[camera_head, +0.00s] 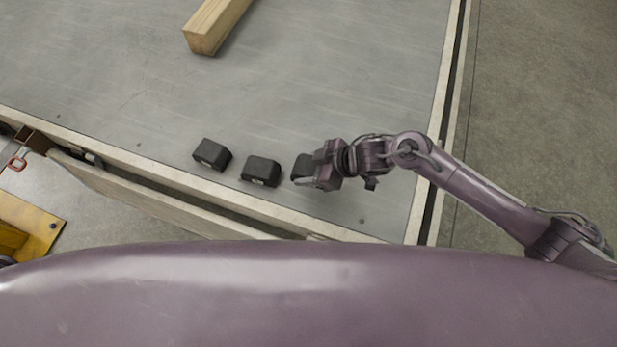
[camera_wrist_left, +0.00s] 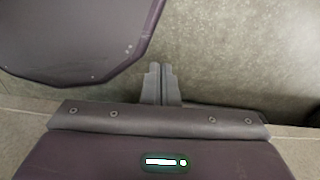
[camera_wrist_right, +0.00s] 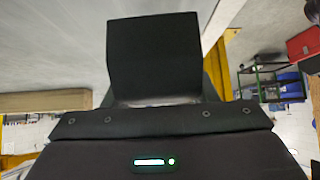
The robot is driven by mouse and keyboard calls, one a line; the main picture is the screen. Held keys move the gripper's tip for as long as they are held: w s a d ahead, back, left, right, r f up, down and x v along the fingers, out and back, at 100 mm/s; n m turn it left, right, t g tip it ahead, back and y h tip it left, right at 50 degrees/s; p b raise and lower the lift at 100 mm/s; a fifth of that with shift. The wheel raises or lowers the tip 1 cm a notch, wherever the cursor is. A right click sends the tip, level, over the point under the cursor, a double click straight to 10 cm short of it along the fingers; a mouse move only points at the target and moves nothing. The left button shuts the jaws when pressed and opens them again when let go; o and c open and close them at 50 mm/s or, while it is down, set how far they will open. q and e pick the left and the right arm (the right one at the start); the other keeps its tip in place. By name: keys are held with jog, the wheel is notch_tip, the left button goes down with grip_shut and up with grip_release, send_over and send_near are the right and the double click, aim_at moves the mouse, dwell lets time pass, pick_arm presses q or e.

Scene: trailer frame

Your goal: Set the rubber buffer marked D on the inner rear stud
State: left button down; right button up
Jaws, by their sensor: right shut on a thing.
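Three black rubber buffers sit in a row near the front edge of the grey trailer deck: a left one (camera_head: 212,154), a middle one (camera_head: 260,171) and a right one (camera_head: 301,167). The left and middle ones have small pale labels, too small to read. My right gripper (camera_head: 314,178) is shut on the right buffer, which also fills the middle of the right wrist view (camera_wrist_right: 154,55). Its letter does not show, and I cannot tell whether it touches the deck. My left gripper (camera_wrist_left: 161,85) is shut and empty. I cannot make out the inner rear stud.
A wooden beam (camera_head: 214,27) lies at the back of the grey deck (camera_head: 330,80). A pale rail (camera_head: 150,163) runs along the deck's front edge. A yellow object (camera_head: 30,230) stands at the lower left. The deck between the beam and buffers is clear.

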jog(key=shift+f, duration=3.15)
jog(key=shift+f, duration=0.2)
jog(key=o, duration=1.1)
jog(key=shift+o, duration=0.2)
